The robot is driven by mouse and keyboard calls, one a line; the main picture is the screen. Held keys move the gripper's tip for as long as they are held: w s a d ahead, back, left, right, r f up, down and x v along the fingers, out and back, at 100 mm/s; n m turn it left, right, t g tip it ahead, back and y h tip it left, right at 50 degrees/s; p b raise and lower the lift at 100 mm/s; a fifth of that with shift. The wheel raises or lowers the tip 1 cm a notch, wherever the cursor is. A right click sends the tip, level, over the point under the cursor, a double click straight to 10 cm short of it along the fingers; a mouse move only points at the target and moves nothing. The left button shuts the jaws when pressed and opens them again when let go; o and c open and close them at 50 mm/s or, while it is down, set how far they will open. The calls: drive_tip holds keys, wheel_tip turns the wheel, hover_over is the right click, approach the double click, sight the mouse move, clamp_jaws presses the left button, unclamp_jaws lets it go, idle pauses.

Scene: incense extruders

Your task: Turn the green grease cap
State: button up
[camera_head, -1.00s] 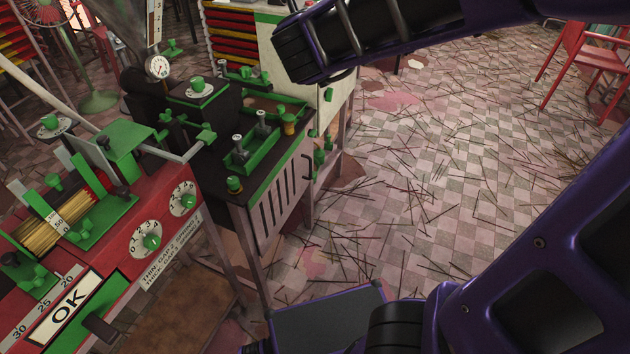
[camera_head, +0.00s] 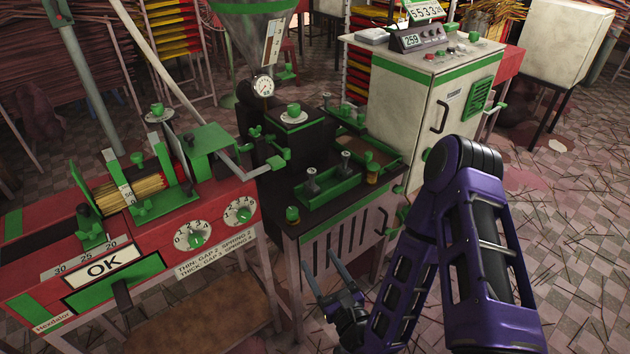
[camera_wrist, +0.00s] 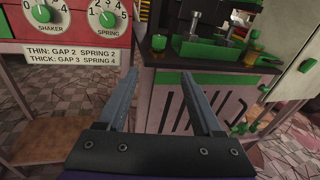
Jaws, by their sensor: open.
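A green cap on a brass base (camera_head: 292,215) stands at the near left corner of the dark machine bench. In the wrist view a green cap (camera_wrist: 158,42) shows above and beyond my fingers. A second brass fitting with green (camera_head: 374,173) stands at the bench's right side, also in the wrist view (camera_wrist: 255,46). I cannot tell for certain which is the grease cap. My gripper (camera_head: 318,250) is open and empty, in front of the bench's slotted front panel and below the caps. Its fingers (camera_wrist: 158,75) touch nothing visible.
A red machine with an OK plate (camera_head: 104,263) and dial knobs (camera_head: 196,240) stands to the left. A green tray with two metal posts (camera_head: 327,187) sits on the bench. A white cabinet (camera_head: 412,98) stands behind right. Floor at the right is open, strewn with sticks.

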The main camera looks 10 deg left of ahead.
sight(294, 216)
drive_tip(key=shift+m+t, duration=0.3)
drive_tip(key=shift+m, duration=0.1)
drive_tip(key=x, duration=1.7)
drive_tip(key=shift+s+a+r, duration=0.1)
drive_tip(key=shift+a+r, duration=0.15)
drive_tip(key=shift+r, duration=0.15)
clamp_jaws()
